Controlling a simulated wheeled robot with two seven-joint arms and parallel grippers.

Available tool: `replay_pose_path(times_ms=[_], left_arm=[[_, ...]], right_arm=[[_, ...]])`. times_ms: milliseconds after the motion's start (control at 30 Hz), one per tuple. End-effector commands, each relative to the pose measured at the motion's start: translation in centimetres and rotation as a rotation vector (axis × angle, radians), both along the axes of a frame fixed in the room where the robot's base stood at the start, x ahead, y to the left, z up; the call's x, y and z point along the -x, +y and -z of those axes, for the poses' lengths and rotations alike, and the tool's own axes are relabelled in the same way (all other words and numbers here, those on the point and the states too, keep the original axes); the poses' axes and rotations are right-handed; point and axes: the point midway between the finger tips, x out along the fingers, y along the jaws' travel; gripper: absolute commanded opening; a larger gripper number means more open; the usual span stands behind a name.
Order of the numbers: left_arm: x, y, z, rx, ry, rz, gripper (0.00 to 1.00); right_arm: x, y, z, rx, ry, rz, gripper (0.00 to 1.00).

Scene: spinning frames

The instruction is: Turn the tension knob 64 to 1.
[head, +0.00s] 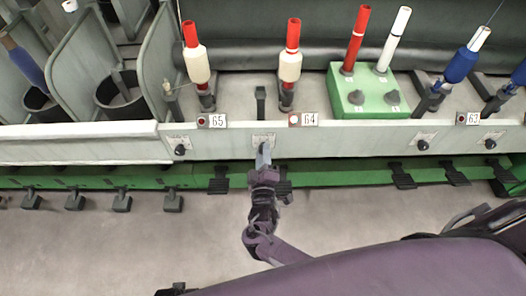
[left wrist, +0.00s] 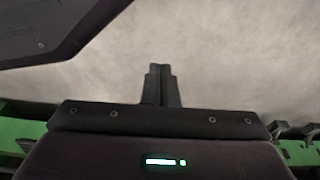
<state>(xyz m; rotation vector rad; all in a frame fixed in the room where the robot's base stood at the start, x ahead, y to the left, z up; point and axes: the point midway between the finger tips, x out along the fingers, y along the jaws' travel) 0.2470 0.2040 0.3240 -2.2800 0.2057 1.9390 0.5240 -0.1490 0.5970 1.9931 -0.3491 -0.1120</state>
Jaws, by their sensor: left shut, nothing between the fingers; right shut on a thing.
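The number plate 64 (head: 310,119) is on the machine's front rail, with a lit button beside it. Below and left of it, a small dial label (head: 263,138) shows on the rail. My right gripper (head: 264,150) is at the rail just under that label, shut on the tension knob there. The knob itself is hidden by the fingers, so its setting cannot be read. My left gripper (left wrist: 160,72) is shut and empty in the left wrist view, over plain floor.
Other knobs sit on the rail, one below plate 65 (head: 180,150) and one toward plate 63 (head: 422,145). A green block (head: 345,112) with red and white tubes stands on the ledge. Bobbins stand behind the rail. Dark pedals (head: 403,176) stick out below.

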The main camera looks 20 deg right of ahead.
Motion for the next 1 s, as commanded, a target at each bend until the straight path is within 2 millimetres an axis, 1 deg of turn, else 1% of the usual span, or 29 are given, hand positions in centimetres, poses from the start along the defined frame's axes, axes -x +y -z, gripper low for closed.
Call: replay_pose_path(times_ms=[200, 500, 700, 1000], left_arm=[[1.6, 0.2, 0.5, -0.001, 0.011, 0.003, 0.0], [3.1, 0.5, 1.2, -0.001, 0.018, 0.005, 0.0], [3.6, 0.6, 1.4, -0.002, 0.02, 0.005, 0.0], [3.7, 0.6, 1.5, -0.002, 0.019, 0.006, 0.0]], right_arm=[[0.0, 0.0, 0.0, 0.175, 0.053, 0.0, 0.08], [0.1, -0.1, 0.1, 0.338, 0.099, 0.001, 0.08], [0.1, -0.1, 0.2, 0.389, 0.114, 0.0, 0.08], [0.1, -0.1, 0.2, 0.405, 0.118, 0.001, 0.08]])
